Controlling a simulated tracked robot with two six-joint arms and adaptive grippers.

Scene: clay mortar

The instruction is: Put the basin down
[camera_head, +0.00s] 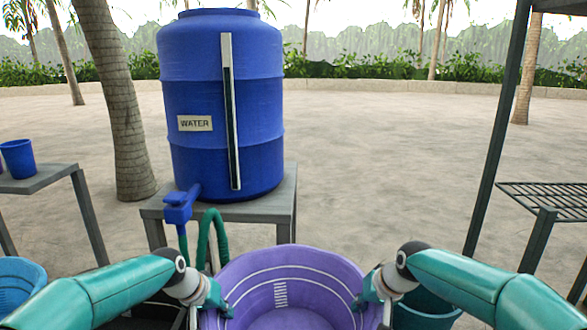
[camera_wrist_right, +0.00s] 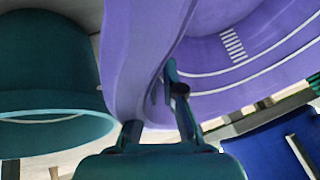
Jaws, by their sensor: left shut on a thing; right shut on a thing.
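The purple basin (camera_head: 290,262) is at the bottom middle of the head view, between my two arms. It has white rings and a ladder of white marks inside, and looks empty. My left gripper (camera_head: 222,303) is shut on its left rim. My right gripper (camera_head: 362,298) is shut on its right rim. In the right wrist view the fingers of my right gripper (camera_wrist_right: 165,105) close over the wall of the basin (camera_wrist_right: 215,70). The underside of the basin is hidden, so I cannot tell what is below it.
A blue water barrel (camera_head: 215,110) stands on a grey table (camera_head: 285,200) ahead, with a blue tap (camera_head: 180,205) and green hose (camera_head: 215,225). A teal tub (camera_head: 428,310) is right of the basin. A light blue basket (camera_head: 18,280) is at left. A wire rack (camera_head: 545,198) stands at right.

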